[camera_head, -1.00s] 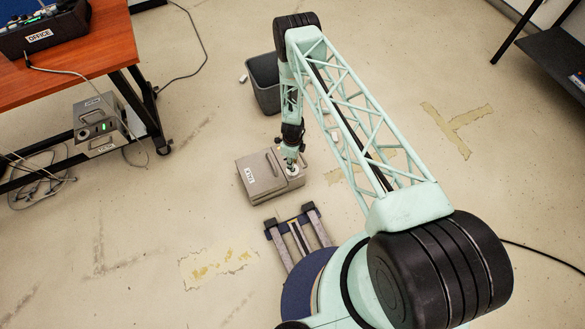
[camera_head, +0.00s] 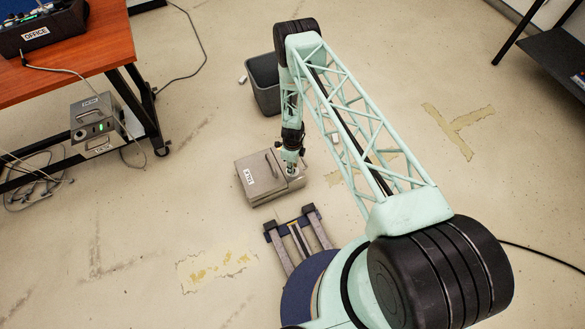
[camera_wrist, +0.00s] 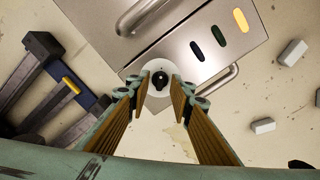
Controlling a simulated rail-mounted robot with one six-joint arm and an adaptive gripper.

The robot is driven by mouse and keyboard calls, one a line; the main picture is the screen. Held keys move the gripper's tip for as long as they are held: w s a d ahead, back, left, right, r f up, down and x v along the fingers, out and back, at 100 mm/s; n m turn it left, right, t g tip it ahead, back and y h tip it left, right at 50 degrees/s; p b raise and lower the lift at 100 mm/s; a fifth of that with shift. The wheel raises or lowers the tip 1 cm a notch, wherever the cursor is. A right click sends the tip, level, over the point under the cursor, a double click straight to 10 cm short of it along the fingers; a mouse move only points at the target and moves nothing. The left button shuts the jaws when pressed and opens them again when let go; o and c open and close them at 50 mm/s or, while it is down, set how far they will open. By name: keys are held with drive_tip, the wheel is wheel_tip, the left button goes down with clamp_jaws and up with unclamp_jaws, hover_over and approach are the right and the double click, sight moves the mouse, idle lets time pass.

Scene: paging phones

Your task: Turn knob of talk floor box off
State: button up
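The TALK floor box (camera_head: 262,180) is a grey metal box with a white label and a handle, standing on the floor. In the wrist view its face (camera_wrist: 185,38) carries blue, green and yellow marks. The black knob (camera_wrist: 160,80) sits on a round white dial (camera_wrist: 160,98) by the box's edge. My gripper (camera_wrist: 160,79) is open, with one fingertip on each side of the knob. A small gap seems to show on both sides; contact cannot be told. In the head view my gripper (camera_head: 290,166) is over the box's right part and mostly hides the dial.
A dark bin (camera_head: 263,84) stands behind the box. A wooden table (camera_head: 75,60) at left carries the OFFICE unit (camera_head: 40,33); another grey box (camera_head: 98,122) sits below it. Small light blocks (camera_wrist: 292,52) lie on the floor beside the box in the wrist view.

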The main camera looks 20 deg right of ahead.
drive_tip(key=shift+c, duration=0.7)
clamp_jaws()
drive_tip(key=shift+n, duration=0.5)
drive_tip(key=n, duration=0.2)
drive_tip(key=shift+n, duration=0.3)
drive_tip(key=n, duration=0.9)
drive_tip(key=shift+n, duration=0.3)
drive_tip(key=n, duration=0.4)
drive_tip(key=shift+n, duration=0.4)
